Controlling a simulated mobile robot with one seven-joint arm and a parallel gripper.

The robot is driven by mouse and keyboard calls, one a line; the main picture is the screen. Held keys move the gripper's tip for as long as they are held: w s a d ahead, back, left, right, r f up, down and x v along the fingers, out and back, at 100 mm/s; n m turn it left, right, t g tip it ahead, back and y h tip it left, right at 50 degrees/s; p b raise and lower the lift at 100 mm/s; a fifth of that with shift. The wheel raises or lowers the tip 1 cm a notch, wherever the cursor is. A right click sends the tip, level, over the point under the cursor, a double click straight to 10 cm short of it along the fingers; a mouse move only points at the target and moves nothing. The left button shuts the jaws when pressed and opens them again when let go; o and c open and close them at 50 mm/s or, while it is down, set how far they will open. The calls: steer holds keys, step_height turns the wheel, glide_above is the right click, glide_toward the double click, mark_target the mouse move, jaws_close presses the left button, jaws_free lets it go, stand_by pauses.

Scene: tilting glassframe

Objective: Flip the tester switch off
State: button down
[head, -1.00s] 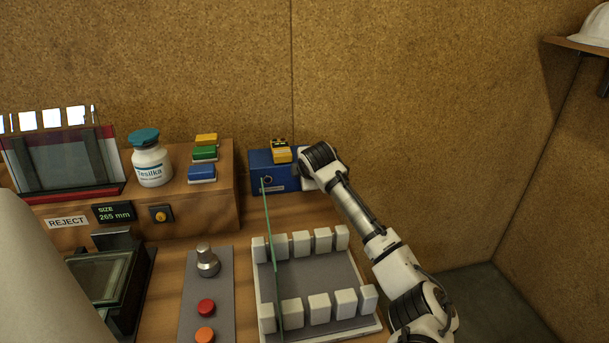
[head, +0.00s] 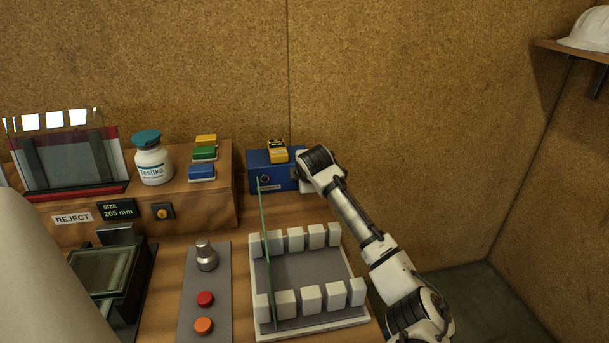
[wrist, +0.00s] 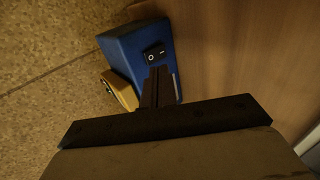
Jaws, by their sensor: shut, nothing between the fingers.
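The tester is a blue box (head: 272,179) at the back of the bench in the head view, with a yellow part (head: 277,155) on top. In the wrist view the blue box (wrist: 122,50) shows a black rocker switch (wrist: 153,53) marked with a circle and a line on one face. My gripper (wrist: 158,73) is shut and empty, its fingertips close to the switch, just below it in the picture. Whether they touch it I cannot tell.
A slotted rack (head: 305,278) with white blocks and an upright glass pane (head: 262,240) stands in front of the tester. The wall is close behind.

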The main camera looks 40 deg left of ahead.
steer(key=s+d+r+b, duration=0.3)
steer(key=d+r, duration=0.1)
steer(key=r, duration=0.4)
steer(key=shift+s+d+r, duration=0.15)
steer(key=shift+s+d, duration=0.05)
steer(key=shift+s, duration=0.2)
